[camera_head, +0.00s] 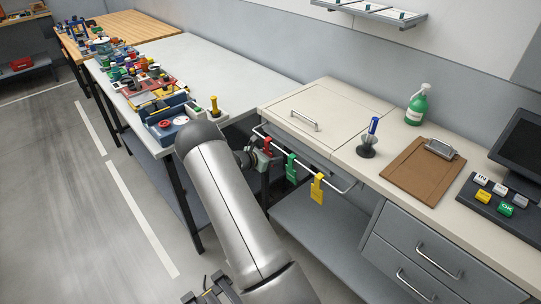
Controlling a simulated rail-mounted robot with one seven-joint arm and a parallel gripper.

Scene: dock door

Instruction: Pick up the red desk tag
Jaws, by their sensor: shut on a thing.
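The red desk tag (267,144) hangs at the white rail (325,181) along the desk's front edge, left of a green tag (291,167) and a yellow tag (317,188). My gripper (264,157) is at the red tag and shut on it. My arm comes up from the bottom of the view and hides part of the gripper's left side. The red tag's lower part is covered by the gripper. The tag is still at the rail; I cannot tell whether its hook is clear of it.
The cream desk holds a clipboard (421,170), a pen in a stand (370,140), a green spray bottle (417,105) and a key block (497,196). A white table (215,67) with many small parts stands left. Open floor (60,200) lies at far left.

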